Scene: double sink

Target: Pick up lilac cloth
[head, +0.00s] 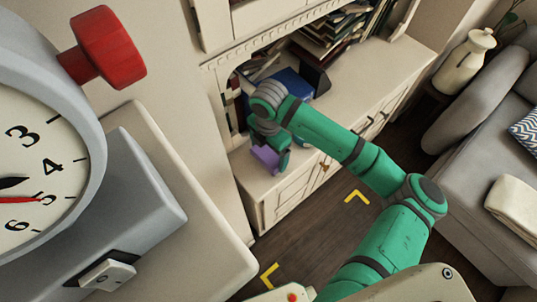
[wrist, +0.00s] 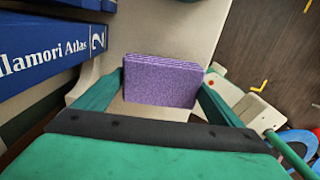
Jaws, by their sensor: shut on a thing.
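The lilac cloth (wrist: 161,82) is a folded, textured purple block in the wrist view. My gripper (wrist: 163,78) has one green finger against each side of it and is shut on it. In the head view the cloth (head: 265,158) shows as a small purple patch at the end of my green arm, over the near end of the cream cabinet (head: 345,95). My gripper's own links partly cover it there. I cannot tell whether the cloth touches the cabinet top.
Blue atlas volumes (wrist: 45,45) lie close to the left in the wrist view. More books (head: 325,35) fill the shelf behind. A large dial clock (head: 40,150) is at the left of the head view. A grey sofa (head: 490,150) stands right; open wooden floor (head: 315,215) lies between.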

